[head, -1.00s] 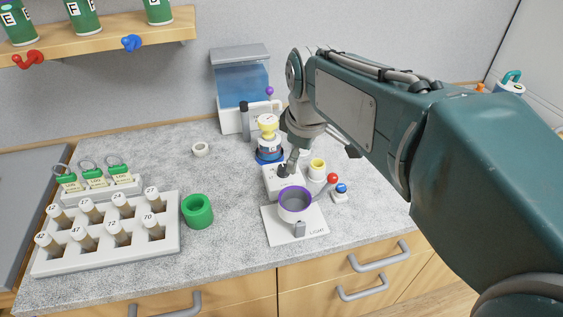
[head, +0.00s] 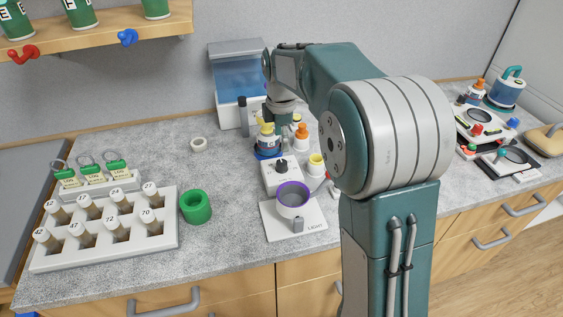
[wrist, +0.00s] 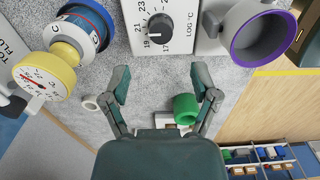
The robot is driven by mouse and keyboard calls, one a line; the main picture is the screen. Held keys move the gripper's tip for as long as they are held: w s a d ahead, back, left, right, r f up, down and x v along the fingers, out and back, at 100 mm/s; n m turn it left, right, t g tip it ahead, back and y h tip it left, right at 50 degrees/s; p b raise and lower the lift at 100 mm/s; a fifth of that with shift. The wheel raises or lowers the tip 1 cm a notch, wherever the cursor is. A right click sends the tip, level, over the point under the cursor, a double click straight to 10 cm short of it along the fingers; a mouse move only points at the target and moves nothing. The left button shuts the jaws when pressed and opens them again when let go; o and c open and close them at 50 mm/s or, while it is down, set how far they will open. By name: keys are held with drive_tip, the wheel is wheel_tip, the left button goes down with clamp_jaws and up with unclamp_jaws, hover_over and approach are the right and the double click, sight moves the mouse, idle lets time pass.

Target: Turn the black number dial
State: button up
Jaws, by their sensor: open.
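The black number dial (head: 281,165) sits on a white box (head: 270,181) on the grey counter. In the wrist view the dial (wrist: 160,28) is near the top, ringed by printed numbers beside the words LOG °C. My gripper (wrist: 161,80) is open and empty, its two fingers spread below the dial in that view and apart from it. In the head view my gripper hangs above the counter behind the dial, near the blue-and-yellow bottle (head: 266,139); its fingertips are hard to make out there.
A purple-rimmed cup (head: 293,196) on a white LIGHT base stands just in front of the dial box. A yellow-topped container (head: 316,166) is at its right. A green ring (head: 196,207) and a vial rack (head: 108,232) lie left. Counter between them is clear.

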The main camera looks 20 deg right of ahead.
sight(282, 162)
wheel_tip(282, 162, down, 8)
drive_tip(key=shift+f, duration=0.25)
clamp_jaws()
